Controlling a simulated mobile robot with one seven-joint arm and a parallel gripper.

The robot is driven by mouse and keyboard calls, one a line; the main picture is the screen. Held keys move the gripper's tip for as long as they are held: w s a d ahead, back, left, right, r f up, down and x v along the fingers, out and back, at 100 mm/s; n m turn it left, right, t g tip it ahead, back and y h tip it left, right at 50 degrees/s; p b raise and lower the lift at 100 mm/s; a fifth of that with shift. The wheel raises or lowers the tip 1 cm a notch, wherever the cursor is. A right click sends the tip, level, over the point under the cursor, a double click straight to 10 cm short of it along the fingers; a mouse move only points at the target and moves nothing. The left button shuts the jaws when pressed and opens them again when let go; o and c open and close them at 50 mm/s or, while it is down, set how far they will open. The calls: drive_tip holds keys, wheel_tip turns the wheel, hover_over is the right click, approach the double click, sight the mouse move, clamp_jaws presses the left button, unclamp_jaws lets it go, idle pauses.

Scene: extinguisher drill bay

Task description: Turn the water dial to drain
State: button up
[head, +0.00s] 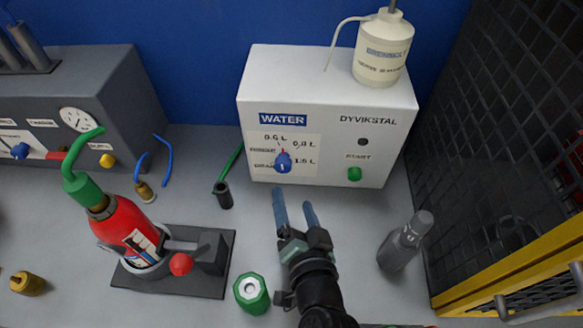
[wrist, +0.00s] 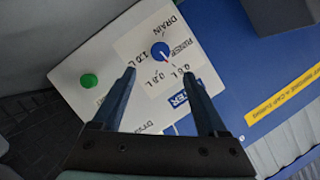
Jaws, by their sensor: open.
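The white water unit (head: 335,100) stands at the back with a WATER label on its front. Its blue dial (head: 283,162) is at lower left of that face, ringed by volume marks, a DRAIN mark at lower left and another mark above it. My gripper (head: 294,202) is open and empty, in front of the unit and apart from the dial.
A green start button (head: 355,174) is right of the dial. A cream bottle (head: 383,50) stands on the unit. A grey cylinder (head: 404,242) is right of my arm; a green-capped part (head: 251,293) and a red extinguisher (head: 130,235) are left. A yellow-framed mesh (head: 510,270) bounds the right.

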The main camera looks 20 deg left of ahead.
sight(284, 168)
drive_tip(key=p+x, duration=0.1)
drive_tip(key=x, duration=1)
drive_tip(key=shift+f, duration=0.1)
drive_tip(key=shift+c, duration=0.2)
clamp_jaws()
